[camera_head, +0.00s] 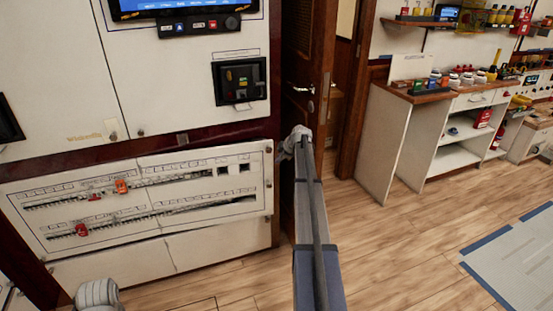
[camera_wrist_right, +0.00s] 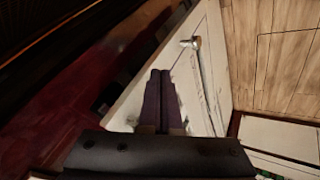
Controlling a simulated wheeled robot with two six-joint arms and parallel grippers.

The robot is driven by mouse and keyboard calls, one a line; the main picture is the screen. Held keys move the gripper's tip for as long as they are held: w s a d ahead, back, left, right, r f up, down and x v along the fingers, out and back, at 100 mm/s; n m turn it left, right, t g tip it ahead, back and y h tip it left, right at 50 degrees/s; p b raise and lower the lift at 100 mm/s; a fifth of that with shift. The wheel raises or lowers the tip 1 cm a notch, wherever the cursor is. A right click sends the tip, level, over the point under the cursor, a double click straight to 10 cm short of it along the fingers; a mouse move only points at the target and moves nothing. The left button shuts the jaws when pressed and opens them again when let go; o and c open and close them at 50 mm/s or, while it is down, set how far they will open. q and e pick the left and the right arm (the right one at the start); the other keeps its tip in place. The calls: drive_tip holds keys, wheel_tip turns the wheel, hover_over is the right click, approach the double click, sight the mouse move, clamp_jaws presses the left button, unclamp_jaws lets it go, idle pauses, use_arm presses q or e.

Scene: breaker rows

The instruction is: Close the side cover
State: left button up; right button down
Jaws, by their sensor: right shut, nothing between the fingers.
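A white panel with two rows of breakers (camera_head: 150,228) is in the lower left of the head view, below the dark red frame strip. In the wrist view, a white cover panel (camera_wrist_right: 208,70) runs diagonally beside my right gripper, standing out from the dark red frame, with a silver knob (camera_wrist_right: 190,42) on it. I take it for the side cover. My right gripper (camera_wrist_right: 160,74) is shut and empty, its tips close to the panel's edge; I cannot tell whether they touch. In the head view its fingers are hard to make out. My left gripper's fingers are not visible.
A dark wooden door (camera_head: 302,75) stands right of the panels. A white workbench (camera_head: 398,145) with open shelves is farther right. The wooden floor (camera_head: 395,245) between is clear, with a blue-edged grey mat (camera_head: 520,262) at the right.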

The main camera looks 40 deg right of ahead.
drive_tip(key=p+v, duration=0.3)
drive_tip(key=v, duration=0.1)
drive_tip(key=m+t+h+b, duration=0.1)
drive_tip(key=m+t+b, duration=0.4)
drive_tip(key=b, duration=1)
approach(263, 167)
drive_tip(key=a+n+t, duration=0.1)
drive_tip(key=a, duration=0.3)
use_arm(q)
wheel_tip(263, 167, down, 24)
drive_tip(key=b, duration=1.3)
use_arm(e)
drive_tip(key=s+a+f+m+t+h, duration=0.2)
drive_tip(key=s+f+m+h, duration=0.2)
drive_tip(key=m, duration=0.5)
drive_tip(key=s+h, duration=0.2)
drive_tip(key=shift+s+a+f+m+t, duration=0.25)
drive_tip(key=shift+s+f+m+t, duration=0.05)
drive_tip(key=shift+s+f+t, duration=0.1)
drive_tip(key=shift+w+r, duration=0.1)
drive_tip(key=shift+w, duration=0.05)
drive_tip(key=x, duration=1.4)
drive_tip(key=shift+d, duration=0.15)
